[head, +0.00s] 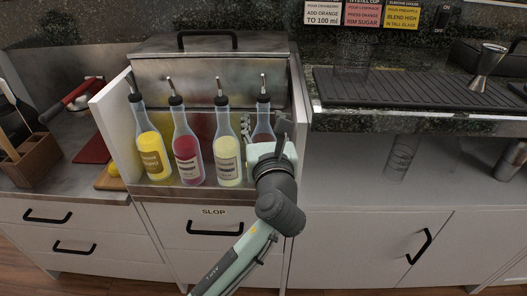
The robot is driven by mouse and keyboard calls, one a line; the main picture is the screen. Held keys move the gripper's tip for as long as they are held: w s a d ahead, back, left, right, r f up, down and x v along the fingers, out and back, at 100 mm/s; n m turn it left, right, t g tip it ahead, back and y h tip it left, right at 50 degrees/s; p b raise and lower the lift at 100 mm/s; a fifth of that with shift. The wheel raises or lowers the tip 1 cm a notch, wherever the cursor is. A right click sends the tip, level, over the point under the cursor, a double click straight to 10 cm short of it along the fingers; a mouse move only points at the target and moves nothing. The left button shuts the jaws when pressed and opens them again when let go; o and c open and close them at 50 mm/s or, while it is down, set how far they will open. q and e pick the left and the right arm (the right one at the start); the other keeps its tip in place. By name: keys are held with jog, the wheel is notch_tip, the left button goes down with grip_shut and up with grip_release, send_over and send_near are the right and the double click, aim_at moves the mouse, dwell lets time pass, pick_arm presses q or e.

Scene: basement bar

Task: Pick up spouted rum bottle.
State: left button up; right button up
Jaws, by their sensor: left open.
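Several spouted bottles stand upright in a row in a metal well: a yellow one (151,146), a red one (185,148), a pale cream one (226,150) and a dark reddish-brown one (263,119) at the right end. I cannot read their labels; the reddish-brown one looks most like rum. My left gripper (268,138) is open in front of that bottle and hides its lower part. I cannot tell whether the fingers are around it or only before it. My right gripper is out of view.
The well's white side walls (116,118) flank the row, and a lidded metal bin (208,50) stands behind. A ribbed black mat (410,95) with a metal jigger (488,62) lies right. A clear glass (400,158) stands on the lower shelf.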

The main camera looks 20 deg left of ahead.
pick_arm(q)
jog(key=shift+w+a, duration=0.1)
jog(key=shift+w, duration=0.2)
jog(key=shift+c, duration=0.6)
grip_shut()
jog(key=shift+r, duration=0.1)
